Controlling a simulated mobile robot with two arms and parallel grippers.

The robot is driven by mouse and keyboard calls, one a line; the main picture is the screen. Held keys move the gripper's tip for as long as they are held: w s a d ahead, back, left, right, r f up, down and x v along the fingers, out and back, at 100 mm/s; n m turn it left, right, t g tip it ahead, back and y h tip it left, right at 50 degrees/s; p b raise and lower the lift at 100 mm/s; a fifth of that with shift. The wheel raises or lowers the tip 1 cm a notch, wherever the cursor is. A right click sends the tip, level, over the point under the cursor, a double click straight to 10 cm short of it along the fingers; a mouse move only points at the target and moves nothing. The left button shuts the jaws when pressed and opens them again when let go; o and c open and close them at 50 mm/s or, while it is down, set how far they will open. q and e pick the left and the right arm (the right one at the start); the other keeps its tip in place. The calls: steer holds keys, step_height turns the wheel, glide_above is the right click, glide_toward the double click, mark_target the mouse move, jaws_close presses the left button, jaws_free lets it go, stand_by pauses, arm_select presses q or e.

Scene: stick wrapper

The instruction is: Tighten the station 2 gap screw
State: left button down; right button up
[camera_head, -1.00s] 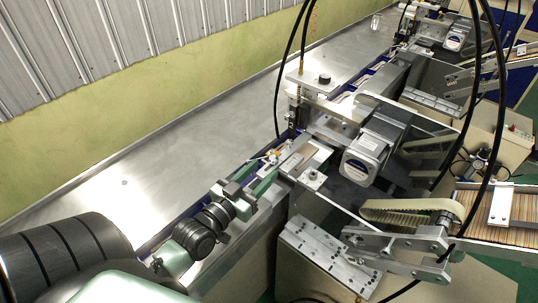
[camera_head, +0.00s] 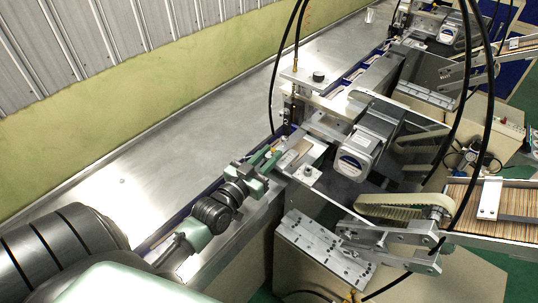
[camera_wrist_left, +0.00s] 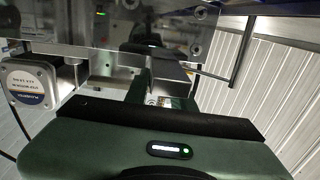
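The near wrapper station (camera_head: 318,135) stands right of centre in the head view, with a flat metal bracket and guide plates at its left end. My left gripper (camera_head: 268,157) is at that end, its two green fingers pointing at the small brass-coloured part (camera_head: 275,151) there. The fingers look close together, but their tips and any contact with the part are too small to tell. I cannot make out the gap screw for certain. My right gripper is not in view.
A motor (camera_head: 363,152) and a tan belt (camera_head: 405,206) sit right of the near station. A stick tray (camera_head: 505,205) is at the right edge. A second similar station (camera_head: 436,28) stands farther back. Black cables hang across the view. The steel table (camera_head: 120,180) behind the line is clear.

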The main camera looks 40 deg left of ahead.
arm_select(q)
steer(key=shift+a+f+m+h+b, duration=0.1)
steer(key=shift+m+h+b, duration=0.6)
steer(key=shift+h+b, duration=0.3)
steer(key=shift+m+h+b, duration=0.6)
steer(key=shift+h+b, duration=0.4)
steer(key=shift+b, duration=0.1)
steer(key=shift+r+m+g+h+b, duration=0.2)
steer(key=shift+m+g+h+b, duration=0.1)
steer(key=shift+h, duration=0.2)
steer(key=c, duration=1.2)
jaws_free()
